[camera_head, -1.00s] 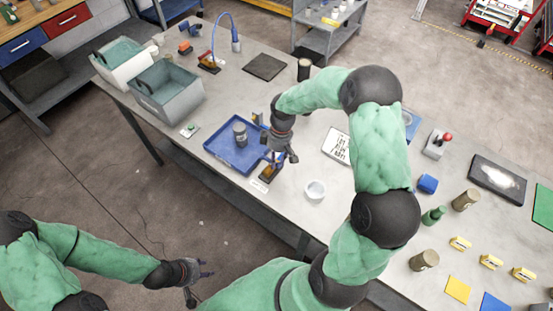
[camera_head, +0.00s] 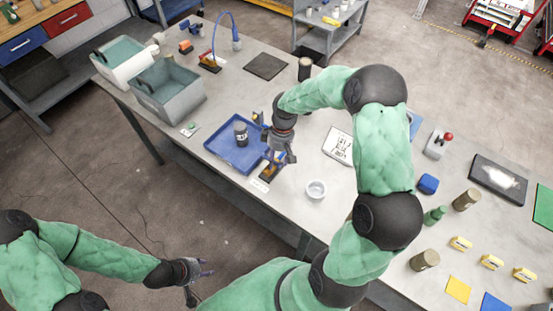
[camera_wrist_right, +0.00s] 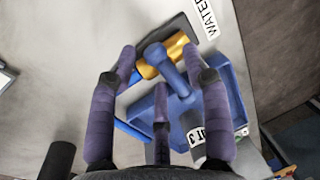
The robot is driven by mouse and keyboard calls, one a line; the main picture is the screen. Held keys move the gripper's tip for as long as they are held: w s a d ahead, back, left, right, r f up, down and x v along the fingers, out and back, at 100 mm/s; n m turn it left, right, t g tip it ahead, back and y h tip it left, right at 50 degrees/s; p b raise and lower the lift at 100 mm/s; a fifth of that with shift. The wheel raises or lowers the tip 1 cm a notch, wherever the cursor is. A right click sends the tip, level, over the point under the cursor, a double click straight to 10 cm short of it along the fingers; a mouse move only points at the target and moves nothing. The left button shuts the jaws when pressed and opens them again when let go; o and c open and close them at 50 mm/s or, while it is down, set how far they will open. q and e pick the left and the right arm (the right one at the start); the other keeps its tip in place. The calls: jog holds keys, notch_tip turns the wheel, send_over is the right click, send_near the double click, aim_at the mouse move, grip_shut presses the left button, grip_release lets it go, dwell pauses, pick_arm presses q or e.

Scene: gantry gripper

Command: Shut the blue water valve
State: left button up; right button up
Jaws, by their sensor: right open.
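The water valve (camera_head: 268,174) has a brass body on a dark base, at the front right corner of the blue tray. Its blue handle (camera_wrist_right: 171,72) shows in the right wrist view, slanting across the brass body (camera_wrist_right: 165,57). A white WATER label (camera_wrist_right: 206,18) is beside the base. My right gripper (camera_head: 280,155) is just above the valve. In the right wrist view its three fingers (camera_wrist_right: 160,68) are spread open, with the blue handle between them; contact cannot be told. My left gripper (camera_head: 200,270) hangs empty, off the table's front edge; its finger opening is too small to judge.
The blue tray (camera_head: 222,152) holds a grey can (camera_head: 241,133), close to my right fingers. A white mug (camera_head: 316,190) and a printed white sign (camera_head: 338,146) lie to the right. Bare tabletop surrounds the mug.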

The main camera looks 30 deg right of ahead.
notch_tip(320, 180, up, 11)
jog(key=d, duration=0.2)
jog(key=shift+w+r, duration=0.2)
jog(key=shift+w, duration=0.2)
jog(key=shift+f, duration=0.1)
